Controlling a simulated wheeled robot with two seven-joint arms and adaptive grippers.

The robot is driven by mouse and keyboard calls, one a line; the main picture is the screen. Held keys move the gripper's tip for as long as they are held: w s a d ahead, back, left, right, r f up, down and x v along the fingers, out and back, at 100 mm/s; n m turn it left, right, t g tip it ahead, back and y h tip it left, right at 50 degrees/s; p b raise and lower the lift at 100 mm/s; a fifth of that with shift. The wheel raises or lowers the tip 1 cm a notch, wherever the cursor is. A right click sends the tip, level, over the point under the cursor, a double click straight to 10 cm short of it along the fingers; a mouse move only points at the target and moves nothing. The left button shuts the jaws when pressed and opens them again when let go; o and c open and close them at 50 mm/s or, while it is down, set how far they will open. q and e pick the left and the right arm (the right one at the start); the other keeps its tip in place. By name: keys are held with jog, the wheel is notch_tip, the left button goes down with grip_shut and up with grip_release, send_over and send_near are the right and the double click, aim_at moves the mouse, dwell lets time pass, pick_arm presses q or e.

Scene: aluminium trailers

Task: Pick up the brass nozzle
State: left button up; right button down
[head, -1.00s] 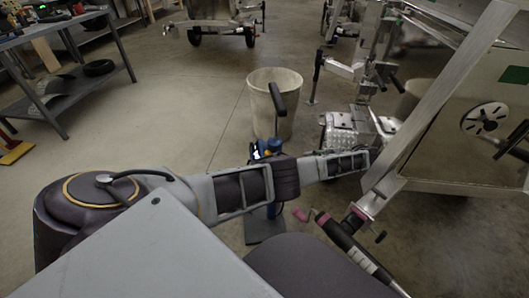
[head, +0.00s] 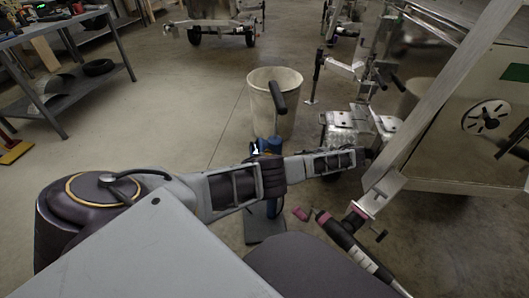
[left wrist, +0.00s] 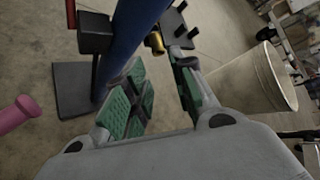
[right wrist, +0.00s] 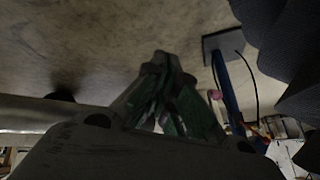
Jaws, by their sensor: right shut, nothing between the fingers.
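The brass nozzle (left wrist: 155,41) is a small golden piece beside a blue post (left wrist: 130,38) in the left wrist view. My left gripper (left wrist: 160,63) is open, with green pads. The nozzle shows just past its fingertips, in the gap between them in the picture; nothing is gripped. In the head view I cannot make out the nozzle; my left arm crosses in front of the blue stand (head: 272,146), and the left gripper is not clear there. My right gripper (right wrist: 160,62) is shut and empty, away from the stand, which also shows in the right wrist view (right wrist: 225,85).
A pale bin (head: 289,115) stands behind the blue stand and close by in the left wrist view (left wrist: 250,85). A black bar (head: 277,97) rises above the stand. A pink handle (head: 301,214) and an aluminium trailer (head: 450,130) lie to the right. Open floor is at left.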

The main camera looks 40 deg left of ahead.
pick_arm(q)
jog(key=x, duration=0.3)
jog(key=shift+a+f+b, duration=0.2)
jog(key=shift+a+b, duration=0.1)
pick_arm(e)
notch_tip(320, 180, down, 2)
jog(key=shift+s+a, duration=0.1)
pick_arm(q)
jog(key=shift+s+a, duration=0.1)
pick_arm(e)
jog(key=shift+r, duration=0.15)
